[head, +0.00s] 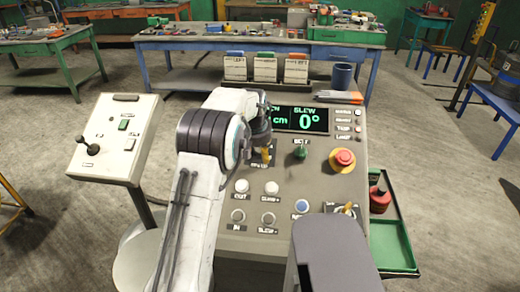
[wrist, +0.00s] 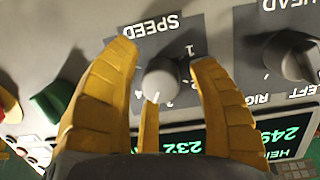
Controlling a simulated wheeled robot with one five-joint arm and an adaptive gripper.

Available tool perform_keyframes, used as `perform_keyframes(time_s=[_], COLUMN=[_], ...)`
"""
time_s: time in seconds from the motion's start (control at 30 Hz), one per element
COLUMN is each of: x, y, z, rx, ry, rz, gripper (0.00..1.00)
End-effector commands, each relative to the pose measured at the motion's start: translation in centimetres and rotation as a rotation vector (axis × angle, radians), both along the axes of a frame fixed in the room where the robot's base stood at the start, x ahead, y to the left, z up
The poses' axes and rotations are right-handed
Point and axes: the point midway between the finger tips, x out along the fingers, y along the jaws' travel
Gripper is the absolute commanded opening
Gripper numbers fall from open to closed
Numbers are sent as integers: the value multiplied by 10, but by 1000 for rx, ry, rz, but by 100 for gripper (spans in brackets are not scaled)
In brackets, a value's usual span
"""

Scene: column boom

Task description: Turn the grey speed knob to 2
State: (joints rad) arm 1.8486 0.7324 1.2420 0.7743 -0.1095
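In the wrist view the grey speed knob (wrist: 160,77) stands on the panel beside the upside-down word SPEED, with small scale numbers around it. Which number it points at I cannot tell. My gripper (wrist: 162,55) has yellow fingers, spread on either side of the knob, with visible gaps between them and it. A third yellow piece shows below the knob. In the head view my gripper (head: 265,152) is pointed down at the panel, left of the green knob (head: 301,152); the speed knob is hidden there.
A grey selector knob (wrist: 291,57) marked LEFT and RIGHT is close by. The green knob (wrist: 50,101) is on the other side. A red emergency button (head: 344,160), a lit display (head: 298,119) and several push buttons share the panel. A blue cup (head: 342,75) stands behind.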

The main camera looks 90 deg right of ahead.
Motion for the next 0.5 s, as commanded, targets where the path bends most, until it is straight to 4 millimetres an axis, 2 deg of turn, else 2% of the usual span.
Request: perform_keyframes(time_s=[0.33,0.5], x=[0,1], y=[-1,5], z=[4,19], rx=[-6,-8], ry=[2,2], rz=[-1,-1], gripper=[60,60])
